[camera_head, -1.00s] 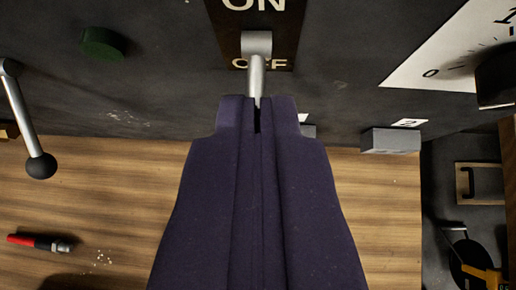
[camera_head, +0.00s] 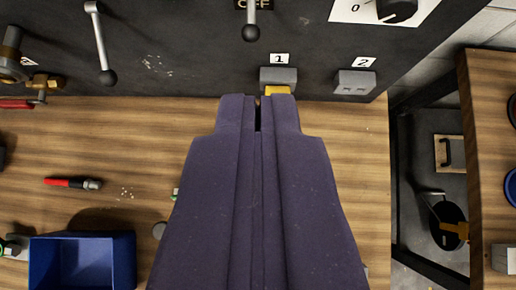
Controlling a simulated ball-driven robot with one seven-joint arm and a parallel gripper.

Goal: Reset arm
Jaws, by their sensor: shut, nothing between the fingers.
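My gripper (camera_head: 258,100) is shut and empty. It points toward the dark panel (camera_head: 190,45), with its tips in the picture just below a grey block labelled 1 (camera_head: 278,75). The toggle lever (camera_head: 250,22) with a dark ball end hangs under the OFF label, above and apart from my fingertips. My gripper hides the middle of the wooden bench (camera_head: 345,150).
A longer ball-ended lever (camera_head: 101,45) hangs at the panel's left, near brass fittings (camera_head: 42,82). Grey block 2 (camera_head: 355,82) and a dial (camera_head: 397,8) are on the right. A blue bin (camera_head: 82,262) and a red-black tool (camera_head: 72,183) lie on the bench. Another wooden surface (camera_head: 490,130) stands far right.

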